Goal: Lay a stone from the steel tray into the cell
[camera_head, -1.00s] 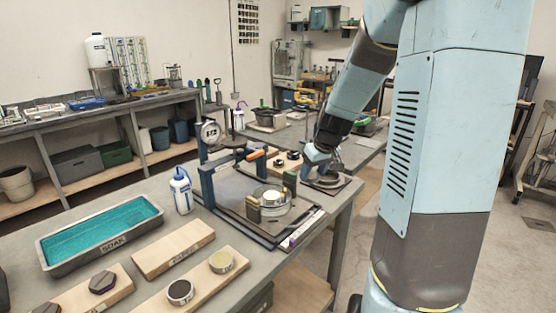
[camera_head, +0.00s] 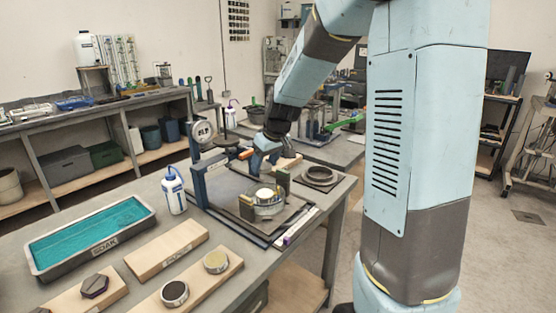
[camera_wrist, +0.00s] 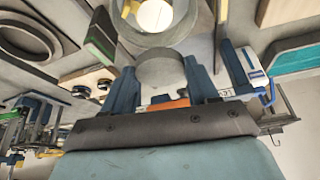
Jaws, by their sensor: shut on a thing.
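My gripper (camera_wrist: 159,68) is shut on a grey, rounded stone (camera_wrist: 161,76), held between its two blue fingers in the wrist view. In the head view my gripper (camera_head: 265,148) hangs above the back of the lever frame; its fingertips and the stone are hard to make out there. The cell, a round clear-walled dish (camera_head: 268,210), stands on the frame's plate with a pale disc (camera_head: 264,194) in its middle. In the wrist view the cell (camera_wrist: 186,28) lies just beyond the held stone. A dark round tray (camera_head: 320,176), perhaps the steel tray, sits right of the cell.
A dial gauge (camera_head: 202,132) and blue upright (camera_head: 199,185) rise at the frame's left. A white bottle (camera_head: 174,194), a teal soak tray (camera_head: 90,238) and wooden boards (camera_head: 167,251) with several pieces lie left and in front.

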